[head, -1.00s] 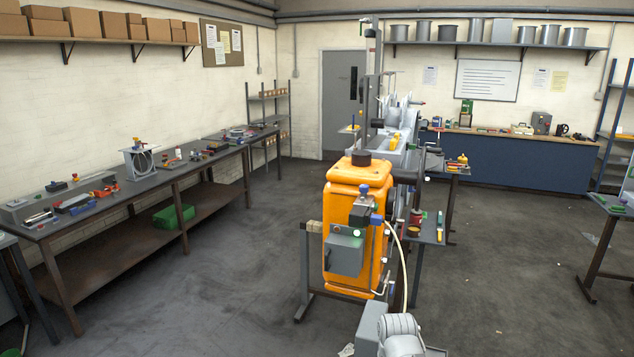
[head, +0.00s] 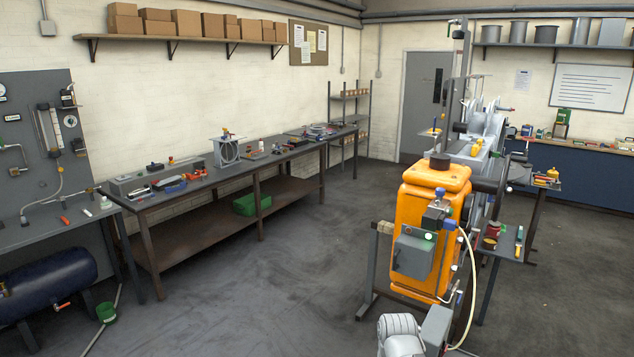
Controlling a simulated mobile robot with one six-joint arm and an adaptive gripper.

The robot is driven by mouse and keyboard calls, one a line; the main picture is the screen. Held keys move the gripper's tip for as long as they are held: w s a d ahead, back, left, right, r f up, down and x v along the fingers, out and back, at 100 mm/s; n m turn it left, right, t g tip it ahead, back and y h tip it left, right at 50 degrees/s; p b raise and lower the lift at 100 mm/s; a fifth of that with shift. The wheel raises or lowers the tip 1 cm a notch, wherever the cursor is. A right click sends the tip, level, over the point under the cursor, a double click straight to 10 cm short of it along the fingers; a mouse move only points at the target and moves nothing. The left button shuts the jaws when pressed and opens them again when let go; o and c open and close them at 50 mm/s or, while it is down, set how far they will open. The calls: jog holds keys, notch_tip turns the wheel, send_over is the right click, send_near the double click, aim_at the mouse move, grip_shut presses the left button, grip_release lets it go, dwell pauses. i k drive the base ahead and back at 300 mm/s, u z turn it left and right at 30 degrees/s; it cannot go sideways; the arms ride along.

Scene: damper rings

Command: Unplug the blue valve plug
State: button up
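The orange machine (head: 416,210) stands at centre right, with a small valve assembly (head: 432,218) on its front above a grey box (head: 410,257). A blue part (head: 449,225) sits at the right side of the valve, where a pale hose (head: 473,270) starts; it looks like the blue valve plug, seated against the valve. A second blue part (head: 440,194) tops the valve; at this size I cannot be sure which is the plug. My gripper is not in view. A pale rounded piece at the bottom edge appears to be part of my arm.
A grey box (head: 437,326) stands low in front of the machine. A long workbench (head: 228,178) runs along the left wall, with a test panel bench (head: 50,230) and dark blue tank (head: 50,282) nearer left. The floor (head: 260,290) between is open.

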aim_at(449, 224)
jog(key=k, duration=1.05)
jog(key=z, duration=0.45)
jog(key=i, duration=1.35)
jog(key=u, duration=0.05)
